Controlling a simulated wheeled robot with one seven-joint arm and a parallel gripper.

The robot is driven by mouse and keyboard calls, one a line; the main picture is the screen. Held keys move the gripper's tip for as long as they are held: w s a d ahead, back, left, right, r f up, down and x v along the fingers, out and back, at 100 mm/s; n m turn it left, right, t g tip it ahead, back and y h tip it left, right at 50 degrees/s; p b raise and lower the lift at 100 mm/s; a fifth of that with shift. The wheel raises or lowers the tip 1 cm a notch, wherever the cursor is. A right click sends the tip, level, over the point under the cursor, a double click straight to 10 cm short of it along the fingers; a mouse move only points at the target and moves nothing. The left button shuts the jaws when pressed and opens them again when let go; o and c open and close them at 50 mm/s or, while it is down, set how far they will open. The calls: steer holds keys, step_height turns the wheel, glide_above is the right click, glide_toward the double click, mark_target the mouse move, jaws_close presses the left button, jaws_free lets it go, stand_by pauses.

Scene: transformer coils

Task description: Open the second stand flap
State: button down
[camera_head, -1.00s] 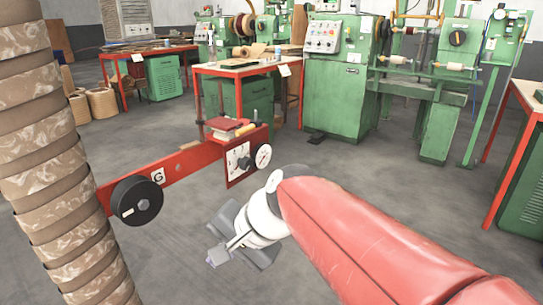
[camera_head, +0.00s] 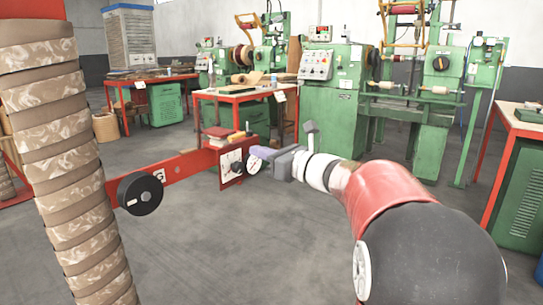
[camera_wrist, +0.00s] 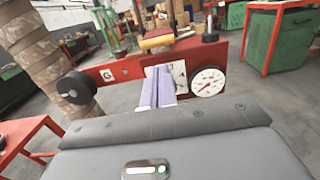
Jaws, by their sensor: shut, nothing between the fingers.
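The stand's red arm (camera_head: 185,172) reaches right from beside a tall column of brown paper rolls (camera_head: 65,170). The red arm also shows in the wrist view (camera_wrist: 115,75). It carries a black round knob (camera_head: 140,194), a white dial plate (camera_head: 231,168) and a round gauge (camera_head: 254,164). In the wrist view the knob (camera_wrist: 76,88) is left and the gauge (camera_wrist: 208,81) right. My gripper (camera_head: 262,158) is shut and empty, its pale purple fingers (camera_wrist: 157,88) in front of the white plate (camera_wrist: 179,76). I cannot tell whether they touch it. No flap can be clearly made out.
Red and yellow pieces (camera_head: 222,134) rest on top of the red arm's end. Green machines (camera_head: 333,100) and red-framed workbenches (camera_head: 237,93) stand behind. Another bench (camera_head: 520,125) is at the right. The grey floor (camera_head: 240,255) in front is clear.

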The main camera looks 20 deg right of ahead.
mark_target(222, 133)
steer(key=x, duration=0.5)
steer(key=shift+r+p, duration=0.1)
steer(key=shift+p, duration=0.2)
